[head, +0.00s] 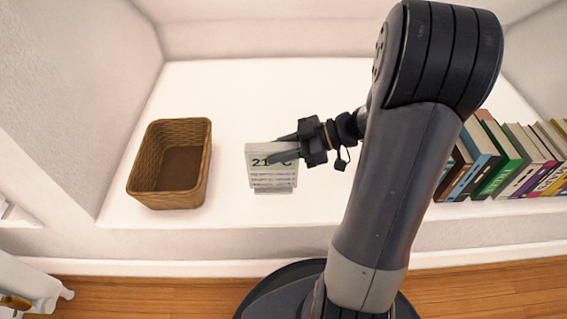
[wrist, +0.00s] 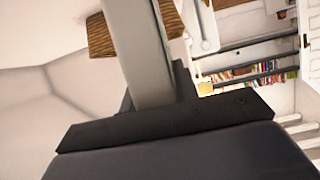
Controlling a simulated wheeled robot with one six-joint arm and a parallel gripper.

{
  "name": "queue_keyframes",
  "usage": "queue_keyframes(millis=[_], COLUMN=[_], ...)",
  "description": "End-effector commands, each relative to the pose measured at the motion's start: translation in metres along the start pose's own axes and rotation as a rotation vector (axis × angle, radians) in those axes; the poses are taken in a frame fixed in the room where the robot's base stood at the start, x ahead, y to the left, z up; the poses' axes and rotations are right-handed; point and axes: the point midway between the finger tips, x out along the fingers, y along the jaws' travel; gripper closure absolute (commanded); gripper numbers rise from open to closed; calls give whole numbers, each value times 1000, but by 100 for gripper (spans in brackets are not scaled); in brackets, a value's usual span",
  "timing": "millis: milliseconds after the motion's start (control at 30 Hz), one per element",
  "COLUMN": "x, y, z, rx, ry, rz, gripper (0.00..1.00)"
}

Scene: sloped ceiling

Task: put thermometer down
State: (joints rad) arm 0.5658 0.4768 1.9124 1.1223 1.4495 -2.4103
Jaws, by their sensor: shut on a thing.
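The thermometer (head: 272,172) is a white block with a dark digital reading of about 21 °C on its front. In the head view it stands upright at the middle of the white ledge, close to its front. Whether its base touches the ledge I cannot tell for sure. My gripper (head: 286,149) reaches in from the right and is shut on the upper part of the thermometer. In the wrist view the thermometer (wrist: 137,55) is a pale upright slab between the dark fingers, and its display is not visible there.
A brown wicker basket (head: 170,165), empty, stands on the white ledge (head: 225,100) to the left. Several books (head: 500,160) stand in a row on the right. The ledge between basket and thermometer is clear. Walls close the left side and back.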

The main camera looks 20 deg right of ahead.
Motion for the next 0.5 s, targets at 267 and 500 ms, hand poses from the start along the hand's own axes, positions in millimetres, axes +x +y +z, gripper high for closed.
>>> queue_keyframes(millis=[267, 500], x=[12, 16], y=[0, 0], z=[29, 38], rx=[1, -2], ry=[1, 0], rz=[0, 2], gripper=[100, 100])
